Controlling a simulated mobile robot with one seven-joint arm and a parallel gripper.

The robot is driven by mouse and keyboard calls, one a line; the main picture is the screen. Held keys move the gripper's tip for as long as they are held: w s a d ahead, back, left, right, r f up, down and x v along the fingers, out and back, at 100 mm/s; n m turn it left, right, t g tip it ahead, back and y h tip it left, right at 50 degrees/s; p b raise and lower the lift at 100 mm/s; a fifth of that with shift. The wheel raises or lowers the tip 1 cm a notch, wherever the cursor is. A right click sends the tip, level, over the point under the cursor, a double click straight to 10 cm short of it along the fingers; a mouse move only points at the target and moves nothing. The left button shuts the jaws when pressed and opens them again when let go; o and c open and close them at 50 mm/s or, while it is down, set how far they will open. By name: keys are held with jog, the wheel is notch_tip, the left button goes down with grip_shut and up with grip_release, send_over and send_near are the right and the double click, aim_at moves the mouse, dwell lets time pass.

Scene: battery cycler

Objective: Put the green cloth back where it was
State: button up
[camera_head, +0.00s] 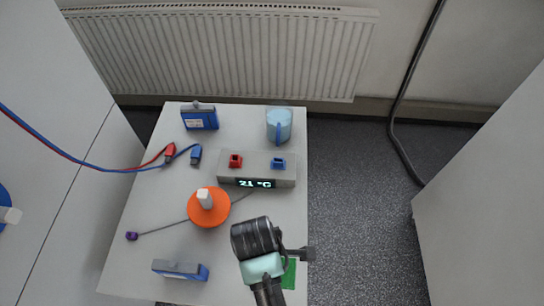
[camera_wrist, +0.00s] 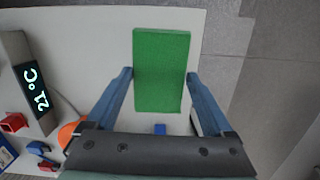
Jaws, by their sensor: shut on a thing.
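The green cloth (camera_wrist: 161,60) is a flat rectangular block in the wrist view, between the two blue fingers of my gripper (camera_wrist: 160,76). My gripper is shut on it, one finger at each long side. In the head view the green cloth (camera_head: 289,274) shows partly, at the front right edge of the table, with the rest hidden behind my arm and gripper. I cannot tell whether the cloth touches the table top.
On the white table (camera_head: 150,215) are a grey device with a temperature display (camera_head: 256,183), an orange disc with a white knob (camera_head: 209,207), blue-grey boxes (camera_head: 180,270), and a light blue mug (camera_head: 279,125). Red and blue cables cross the left edge. Open floor lies right.

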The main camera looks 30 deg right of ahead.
notch_tip(320, 180, down, 8)
jog(key=shift+f, duration=0.25)
jog(key=o, duration=1.3)
jog(key=shift+r, duration=0.1)
